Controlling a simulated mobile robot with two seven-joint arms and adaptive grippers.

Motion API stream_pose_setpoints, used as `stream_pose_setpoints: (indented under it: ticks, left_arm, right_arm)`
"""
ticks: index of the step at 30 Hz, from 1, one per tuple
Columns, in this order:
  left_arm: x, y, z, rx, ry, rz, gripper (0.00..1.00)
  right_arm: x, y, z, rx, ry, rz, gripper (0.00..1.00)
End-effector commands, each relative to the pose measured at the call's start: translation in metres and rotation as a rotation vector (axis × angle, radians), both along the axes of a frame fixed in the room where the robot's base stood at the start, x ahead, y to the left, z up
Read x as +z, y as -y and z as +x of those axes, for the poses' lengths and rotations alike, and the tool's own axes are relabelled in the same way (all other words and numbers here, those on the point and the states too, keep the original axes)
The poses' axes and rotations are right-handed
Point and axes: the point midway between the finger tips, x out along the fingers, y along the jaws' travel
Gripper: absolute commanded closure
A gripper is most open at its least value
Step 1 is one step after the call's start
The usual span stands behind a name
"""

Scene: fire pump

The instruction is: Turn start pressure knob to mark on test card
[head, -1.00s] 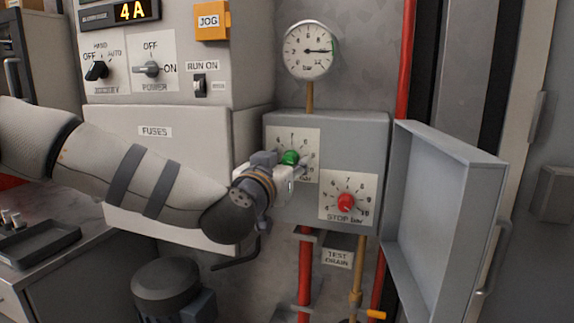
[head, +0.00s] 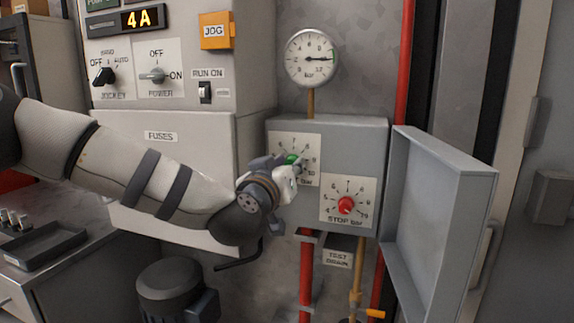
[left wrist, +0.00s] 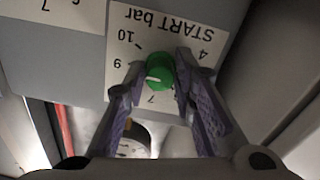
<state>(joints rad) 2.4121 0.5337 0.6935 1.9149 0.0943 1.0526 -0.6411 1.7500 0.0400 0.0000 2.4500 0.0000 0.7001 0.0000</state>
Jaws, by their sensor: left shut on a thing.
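The green start pressure knob (head: 292,159) sits on the START bar dial plate (head: 306,142) of the grey switch box. My left gripper (head: 290,174) is closed on it. In the left wrist view the two fingers (left wrist: 160,72) flank the green knob (left wrist: 158,74), and the dial appears upside down. The knob's white line points left, toward the side with 9; the left finger hides part of the scale there. The red stop knob (head: 346,205) sits on the STOP bar plate at lower right. I cannot make out a test card. My right gripper is out of view.
The pressure gauge (head: 312,58) is above the box. The box's door (head: 434,225) hangs open to the right. The fuse panel (head: 190,150) is behind my left arm. Red pipes (head: 306,275) and a motor (head: 168,287) are below.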

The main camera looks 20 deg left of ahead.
Motion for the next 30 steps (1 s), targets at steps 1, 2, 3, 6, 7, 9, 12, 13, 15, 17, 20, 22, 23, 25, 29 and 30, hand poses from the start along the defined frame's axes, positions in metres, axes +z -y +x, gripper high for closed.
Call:
stream_pose_setpoints:
  ticks: [1, 2, 3, 6, 7, 9, 12, 13, 15, 17, 20, 22, 23, 25, 29, 30]
  left_arm:
    - [0.0041, 0.0004, -0.0015, -0.001, 0.003, -0.039, 1.0]
    - [0.0038, 0.0004, -0.0014, -0.001, 0.001, -0.067, 1.0]
    - [0.0031, 0.0005, -0.0011, -0.001, -0.001, -0.106, 1.0]
    - [0.0012, 0.0005, -0.0004, 0.0, -0.007, -0.202, 1.0]
    - [0.0008, 0.0005, -0.0003, -0.001, -0.009, -0.23, 1.0]
    - [0.0001, 0.0004, -0.0001, 0.0, -0.011, -0.297, 1.0]
    - [-0.0008, 0.0003, 0.0002, 0.001, -0.016, -0.393, 1.0]
    - [-0.0008, 0.0003, 0.0002, 0.001, -0.017, -0.422, 1.0]
    - [-0.0011, 0.0006, 0.0002, 0.0, -0.02, -0.489, 1.0]
    - [-0.0012, 0.0007, 0.0003, 0.0, -0.022, -0.546, 1.0]
    - [-0.0012, 0.0008, 0.0003, 0.0, -0.025, -0.641, 1.0]
    - [-0.0009, 0.0011, 0.0003, 0.0, -0.027, -0.707, 1.0]
    - [-0.0009, 0.0011, 0.0003, 0.0, -0.028, -0.735, 1.0]
    - [-0.0012, 0.0008, 0.0003, 0.001, -0.031, -0.802, 1.0]
    - [-0.0009, 0.0014, 0.0002, -0.001, -0.036, -0.925, 1.0]
    - [-0.0009, 0.0014, 0.0002, -0.001, -0.037, -0.963, 1.0]
  right_arm:
    - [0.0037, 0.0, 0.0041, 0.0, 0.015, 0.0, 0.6]
    - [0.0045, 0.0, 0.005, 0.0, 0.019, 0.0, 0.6]
    - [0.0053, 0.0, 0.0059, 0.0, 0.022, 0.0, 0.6]
    - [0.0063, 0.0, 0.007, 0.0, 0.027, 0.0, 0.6]
    - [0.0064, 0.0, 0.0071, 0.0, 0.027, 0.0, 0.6]
    - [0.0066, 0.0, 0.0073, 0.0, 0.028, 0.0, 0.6]
    - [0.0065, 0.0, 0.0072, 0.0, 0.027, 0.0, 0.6]
    - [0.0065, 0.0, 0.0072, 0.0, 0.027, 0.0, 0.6]
    - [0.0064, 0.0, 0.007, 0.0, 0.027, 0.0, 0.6]
    - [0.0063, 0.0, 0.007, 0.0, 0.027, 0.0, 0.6]
    - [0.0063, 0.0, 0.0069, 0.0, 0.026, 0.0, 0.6]
    - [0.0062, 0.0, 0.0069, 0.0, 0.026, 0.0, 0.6]
    - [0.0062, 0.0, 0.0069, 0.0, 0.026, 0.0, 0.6]
    - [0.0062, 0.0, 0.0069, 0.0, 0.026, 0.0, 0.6]
    - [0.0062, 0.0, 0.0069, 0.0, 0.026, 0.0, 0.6]
    - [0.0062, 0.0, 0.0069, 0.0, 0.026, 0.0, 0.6]
